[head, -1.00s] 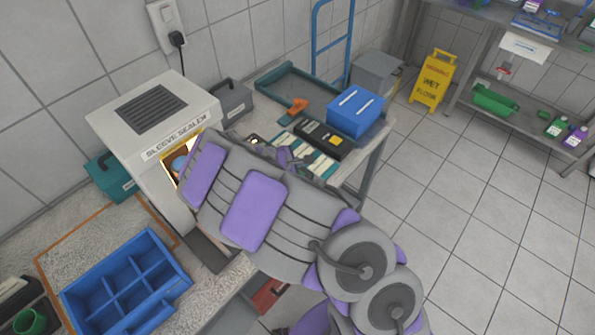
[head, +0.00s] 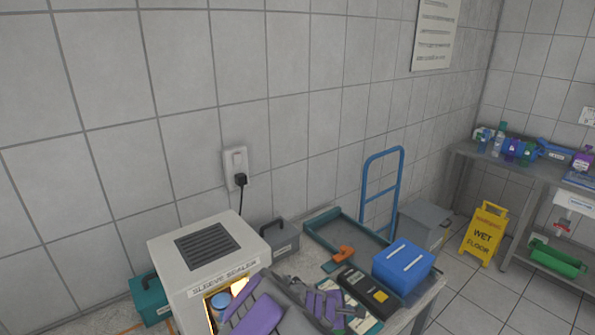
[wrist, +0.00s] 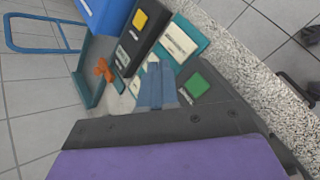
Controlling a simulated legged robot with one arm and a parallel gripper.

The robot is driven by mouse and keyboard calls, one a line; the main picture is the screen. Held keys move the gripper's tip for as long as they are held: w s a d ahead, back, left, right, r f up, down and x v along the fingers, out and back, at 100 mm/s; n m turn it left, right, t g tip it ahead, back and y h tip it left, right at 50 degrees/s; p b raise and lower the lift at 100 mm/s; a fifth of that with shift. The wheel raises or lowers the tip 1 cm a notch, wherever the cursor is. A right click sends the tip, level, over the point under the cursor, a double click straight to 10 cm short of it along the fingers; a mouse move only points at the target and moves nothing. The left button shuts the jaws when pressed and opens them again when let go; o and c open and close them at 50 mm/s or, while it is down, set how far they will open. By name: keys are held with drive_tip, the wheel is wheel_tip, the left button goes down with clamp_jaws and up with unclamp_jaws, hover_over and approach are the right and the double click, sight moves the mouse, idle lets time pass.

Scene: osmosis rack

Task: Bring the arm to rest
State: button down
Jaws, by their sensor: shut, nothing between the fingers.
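My gripper (wrist: 157,85) shows in the wrist view with its fingers together and nothing between them. It is over the table, by a row of teal-edged pouches and a black case (wrist: 140,38). In the head view my purple and grey arm crosses the lower middle, in front of the sleeve sealer (head: 213,268), and my gripper (head: 326,306) is near the black case (head: 368,291). Whether the gripper touches anything below it I cannot tell.
A blue box (head: 403,264) stands at the table's right end, with a teal tray (head: 330,230) and orange tool (head: 343,254) behind. A grey toolbox (head: 279,240) is beside the sealer. A yellow wet floor sign (head: 484,234) and a metal rack (head: 527,185) stand right.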

drive_tip(key=s+d+r+m+g+b, duration=0.1)
drive_tip(key=s+d+r+m+g, duration=0.1)
drive_tip(key=s+d+r+m, duration=0.4)
drive_tip(key=s+d+r+m+g, duration=0.2)
drive_tip(key=s+d+r+m, duration=0.2)
drive_tip(key=s+r, duration=0.4)
drive_tip(key=s+a+r+m+g+y, duration=0.1)
drive_tip(key=s+a+m+y, duration=0.2)
drive_tip(key=s, duration=1)
drive_tip(key=s+a+r+m+g+y+b, duration=0.1)
drive_tip(key=s+a+m+g+y, duration=0.1)
drive_tip(key=s+a, duration=0.6)
drive_tip(key=s+m+y, duration=0.1)
drive_tip(key=s+y, duration=0.1)
drive_tip(key=s, duration=0.3)
drive_tip(key=shift+s+a+g, duration=0.3)
drive_tip(key=shift+s, duration=0.05)
